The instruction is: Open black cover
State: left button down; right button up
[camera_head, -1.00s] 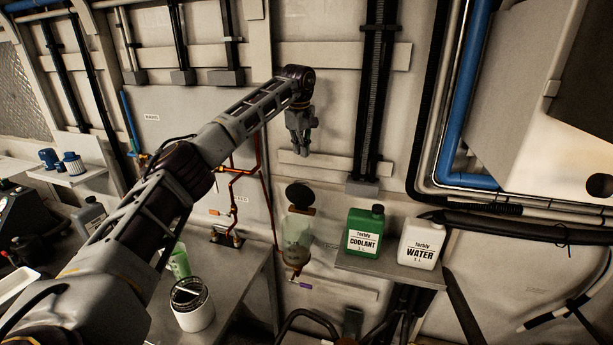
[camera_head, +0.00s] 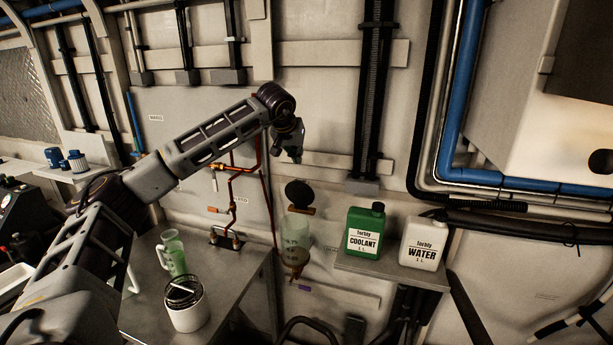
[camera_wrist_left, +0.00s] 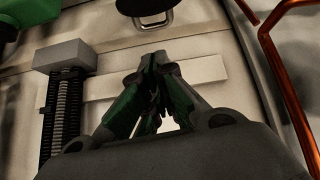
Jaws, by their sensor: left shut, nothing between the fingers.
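The black cover (camera_head: 298,193) is a round dark disc. It appears to stand raised, face outward, at the back of the clear vessel (camera_head: 296,232) on the wall, above its brown-orange rim (camera_head: 302,210). In the left wrist view, a dark rounded piece, apparently the cover (camera_wrist_left: 140,6), is cut off by the top edge, with a metal loop below it. My left gripper (camera_head: 295,157) is above the cover, apart from it, pointing down. In the left wrist view its fingers (camera_wrist_left: 155,62) meet with nothing held. My right gripper is not in view.
A green coolant jug (camera_head: 364,231) and a white water jug (camera_head: 422,242) stand on a shelf right of the vessel. Orange pipes (camera_head: 232,190) run left of it. A white can (camera_head: 186,306) and a green-filled jug (camera_head: 173,254) are on the metal table (camera_head: 232,285).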

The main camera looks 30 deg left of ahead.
pick_arm(q)
jog(key=shift+s+d+f+m+t, duration=0.1)
jog(key=shift+s+d+m+t, duration=0.2)
jog(key=shift+s+d+m, duration=0.45)
jog(key=shift+w+a+f, duration=0.15)
jog(key=shift+w+a, duration=0.1)
jog(key=shift+a, duration=0.05)
jog(key=p+x, duration=0.1)
jog(key=x, duration=0.8)
jog(key=shift+w+a+f+p, duration=0.1)
jog(key=shift+w+f+p, duration=0.15)
jog(key=shift+p, duration=0.05)
